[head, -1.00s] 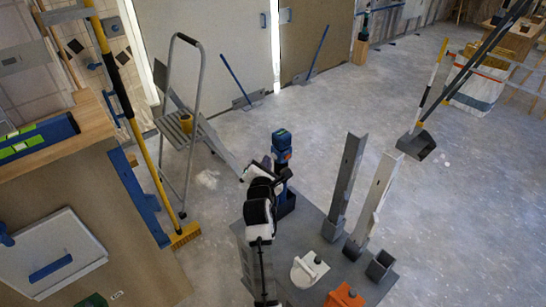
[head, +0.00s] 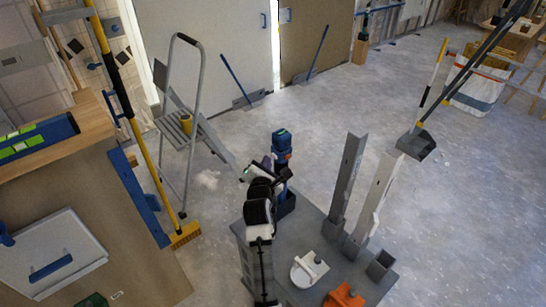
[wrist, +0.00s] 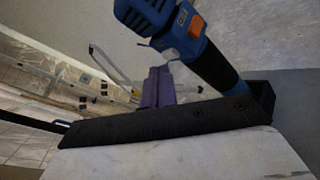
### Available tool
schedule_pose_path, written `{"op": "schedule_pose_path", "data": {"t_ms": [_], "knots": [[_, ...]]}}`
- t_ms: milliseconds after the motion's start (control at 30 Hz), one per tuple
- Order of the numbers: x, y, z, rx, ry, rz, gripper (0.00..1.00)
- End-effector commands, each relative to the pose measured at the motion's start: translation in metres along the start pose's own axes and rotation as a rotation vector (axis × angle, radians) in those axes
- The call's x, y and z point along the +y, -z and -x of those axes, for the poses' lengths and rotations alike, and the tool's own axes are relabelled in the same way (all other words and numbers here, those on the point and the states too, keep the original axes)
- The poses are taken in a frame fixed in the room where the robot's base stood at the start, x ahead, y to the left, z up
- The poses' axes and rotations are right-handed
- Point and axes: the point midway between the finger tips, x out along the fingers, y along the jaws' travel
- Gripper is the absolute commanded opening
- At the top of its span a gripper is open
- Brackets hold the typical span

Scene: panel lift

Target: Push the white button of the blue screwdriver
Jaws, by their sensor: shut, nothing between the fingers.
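The blue screwdriver (head: 281,146) stands upright in a dark holder (head: 287,203), with an orange patch on its body. In the wrist view the blue screwdriver (wrist: 160,14) is close, its head at the top and its dark lower part running down into the holder (wrist: 262,96). A small pale spot shows below its head beside the fingers; I cannot tell whether it is the white button. My gripper (wrist: 157,82), with purple fingers, is shut and empty, just left of the screwdriver. In the head view my gripper (head: 267,161) is partly hidden by my arm. Contact cannot be told.
The holder stands on a grey platform (head: 312,228) with two upright metal channels (head: 348,180), a white tool (head: 309,269) and an orange tool (head: 344,298). A stepladder (head: 188,125) stands behind on the left.

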Motion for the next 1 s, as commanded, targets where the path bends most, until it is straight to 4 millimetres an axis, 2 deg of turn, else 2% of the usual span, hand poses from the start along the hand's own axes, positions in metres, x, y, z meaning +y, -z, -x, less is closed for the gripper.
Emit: {"op": "schedule_pose_path", "data": {"t_ms": [1000], "knots": [[-0.0050, -0.0052, -0.0067, 0.000, 0.000, 0.000, 0.00]]}}
